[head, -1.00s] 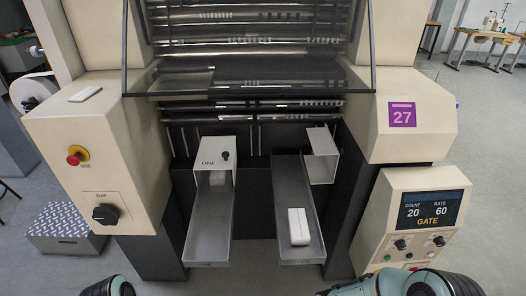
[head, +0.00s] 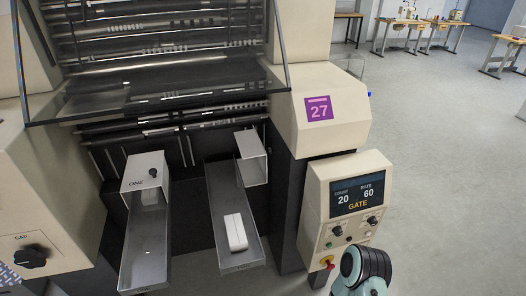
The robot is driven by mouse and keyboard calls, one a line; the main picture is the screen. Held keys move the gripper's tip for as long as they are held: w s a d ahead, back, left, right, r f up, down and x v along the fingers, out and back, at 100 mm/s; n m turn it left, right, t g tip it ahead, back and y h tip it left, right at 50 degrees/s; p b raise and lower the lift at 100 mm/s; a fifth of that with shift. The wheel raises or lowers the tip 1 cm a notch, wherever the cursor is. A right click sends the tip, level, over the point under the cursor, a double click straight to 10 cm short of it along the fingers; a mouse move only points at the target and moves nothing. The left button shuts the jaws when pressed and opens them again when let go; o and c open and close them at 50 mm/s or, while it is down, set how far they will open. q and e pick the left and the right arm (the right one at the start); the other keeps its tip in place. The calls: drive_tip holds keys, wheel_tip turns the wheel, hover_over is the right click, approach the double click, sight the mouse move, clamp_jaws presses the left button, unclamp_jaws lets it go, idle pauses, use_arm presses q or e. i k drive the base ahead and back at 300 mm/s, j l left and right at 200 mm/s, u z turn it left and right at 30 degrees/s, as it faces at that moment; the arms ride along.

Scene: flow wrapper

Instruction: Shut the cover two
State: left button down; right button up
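Cover two (head: 252,160) is a pale box-shaped cover beside the right-hand chute (head: 222,200). It stands swung out to the right of the chute, open, showing its hollow inside. A white wrapped block (head: 236,232) lies in the lower part of that chute. Neither gripper is in view. Only a teal and black part of my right arm shows at the lower right, apart from the cover.
A control panel (head: 350,205) reading count 20, rate 60 and GATE stands right of the chutes, with a red knob (head: 327,262) below it. A glass guard (head: 160,88) hangs above the chutes. Open floor (head: 450,180) lies to the right.

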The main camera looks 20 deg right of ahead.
sight(251, 148)
drive_tip(key=l+u, duration=0.25)
drive_tip(key=l, duration=0.9)
drive_tip(key=l+u, duration=0.25)
drive_tip(key=l, duration=0.85)
drive_tip(key=i+j, duration=0.6)
drive_tip(key=k+j+u, duration=0.05)
drive_tip(key=j, duration=0.05)
